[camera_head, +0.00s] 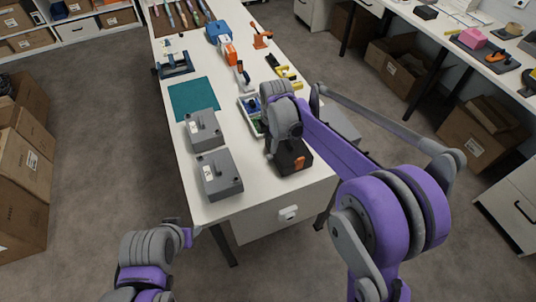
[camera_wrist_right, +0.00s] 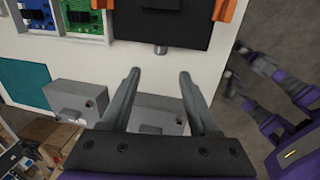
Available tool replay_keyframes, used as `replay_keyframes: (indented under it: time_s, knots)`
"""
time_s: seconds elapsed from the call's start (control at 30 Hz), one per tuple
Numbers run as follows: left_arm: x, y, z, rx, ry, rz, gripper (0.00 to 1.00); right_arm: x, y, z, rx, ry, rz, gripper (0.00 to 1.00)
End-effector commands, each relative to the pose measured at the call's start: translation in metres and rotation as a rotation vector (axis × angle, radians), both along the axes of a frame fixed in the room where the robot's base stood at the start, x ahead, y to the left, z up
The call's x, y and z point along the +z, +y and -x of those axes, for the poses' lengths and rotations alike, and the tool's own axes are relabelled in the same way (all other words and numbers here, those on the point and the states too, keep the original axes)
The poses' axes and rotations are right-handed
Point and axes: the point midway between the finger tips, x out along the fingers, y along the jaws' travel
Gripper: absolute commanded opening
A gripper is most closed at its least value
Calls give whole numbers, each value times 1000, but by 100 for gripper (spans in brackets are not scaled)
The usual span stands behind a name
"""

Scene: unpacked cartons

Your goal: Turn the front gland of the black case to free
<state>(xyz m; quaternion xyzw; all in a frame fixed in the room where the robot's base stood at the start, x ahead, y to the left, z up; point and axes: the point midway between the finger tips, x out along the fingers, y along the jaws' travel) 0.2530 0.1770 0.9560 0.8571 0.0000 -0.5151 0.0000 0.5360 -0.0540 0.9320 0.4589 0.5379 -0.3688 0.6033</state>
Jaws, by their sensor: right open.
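The black case (camera_head: 293,158) stands near the front end of the white table, an orange latch on its side; my right arm partly covers it. In the right wrist view the black case (camera_wrist_right: 165,25) shows at the top with orange latches at both sides. Its front gland (camera_wrist_right: 161,49), a short grey stub, sticks out from its edge. My right gripper (camera_wrist_right: 160,76) is open and empty. Its fingertips point toward the gland, one to each side of its line, with a visible gap before it. My left arm is at the lower left; its gripper state is unclear.
Two grey boxes (camera_head: 204,130) (camera_head: 219,176) stand left of the case, near a teal mat (camera_head: 194,98). A tray (camera_wrist_right: 39,28) of circuit boards lies beside the case. Tools and an orange stand (camera_head: 261,36) are farther back. Bare tabletop separates the boxes from the case.

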Motion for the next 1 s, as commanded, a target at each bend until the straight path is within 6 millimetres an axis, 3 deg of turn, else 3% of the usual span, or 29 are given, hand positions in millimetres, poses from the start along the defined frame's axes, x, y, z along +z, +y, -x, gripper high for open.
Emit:
replay_keyframes:
  time_s: [0.5,0.7,1.0]
  knots:
    - [-2,0,1,0,1,0,50,-86,4,-13,-1,0,0,62]
    - [-2,0,1,0,1,0,50,-100,5,-15,-1,0,0,62]
    - [-2,0,1,0,1,0,50,-102,5,-15,-2,0,0,60]
